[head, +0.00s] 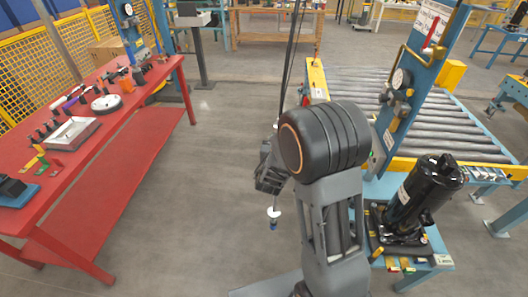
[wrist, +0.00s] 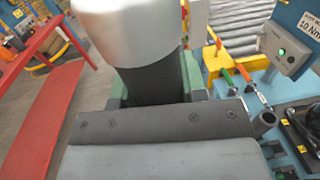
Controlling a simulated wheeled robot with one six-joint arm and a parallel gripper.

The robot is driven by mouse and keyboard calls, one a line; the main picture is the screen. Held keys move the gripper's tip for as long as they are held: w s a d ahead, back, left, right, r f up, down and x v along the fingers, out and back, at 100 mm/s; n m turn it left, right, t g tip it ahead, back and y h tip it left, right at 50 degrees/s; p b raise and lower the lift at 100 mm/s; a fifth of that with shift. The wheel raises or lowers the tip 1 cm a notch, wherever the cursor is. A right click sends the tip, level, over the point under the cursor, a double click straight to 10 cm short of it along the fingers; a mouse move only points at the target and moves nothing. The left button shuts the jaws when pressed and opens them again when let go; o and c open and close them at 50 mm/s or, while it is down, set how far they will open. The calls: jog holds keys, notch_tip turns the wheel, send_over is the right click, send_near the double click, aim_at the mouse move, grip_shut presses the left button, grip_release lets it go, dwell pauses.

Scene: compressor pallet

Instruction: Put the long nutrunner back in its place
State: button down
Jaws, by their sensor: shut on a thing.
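My gripper (head: 268,178) is shut on a long upright tool, which I take to be the long nutrunner. In the head view its lower end, with a white disc and a blue tip (head: 274,224), shows below my gripper, clear of the floor as far as I can tell. Thin dark lines rise above it. My arm hides part of the tool. In the wrist view a pale cylinder and a dark shaft (wrist: 158,84) stand between green jaw parts. The tool's place cannot be made out for certain.
A red bench (head: 150,90) with tools stands left. A roller conveyor (head: 450,130) is on the right, with a blue post (head: 411,75) and gauge in front. A black compressor (head: 422,195) stands on a blue pallet or table. Grey floor (head: 190,190) is free between.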

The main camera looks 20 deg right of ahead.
jog(key=s+d+r+m+g+h+p, duration=0.2)
jog(key=d+r+m+g+h, duration=0.2)
jog(key=d+r, duration=0.9)
jog(key=s+d+r+m+g+h+p, duration=0.3)
jog(key=d+r, duration=1.1)
jog(key=d, duration=0.8)
jog(key=m+g+h, duration=0.1)
jog(key=g, duration=0.1)
jog(key=shift+s+r+g+h, duration=0.15)
jog(key=shift+s+g+h, duration=0.15)
jog(key=shift+s, duration=0.05)
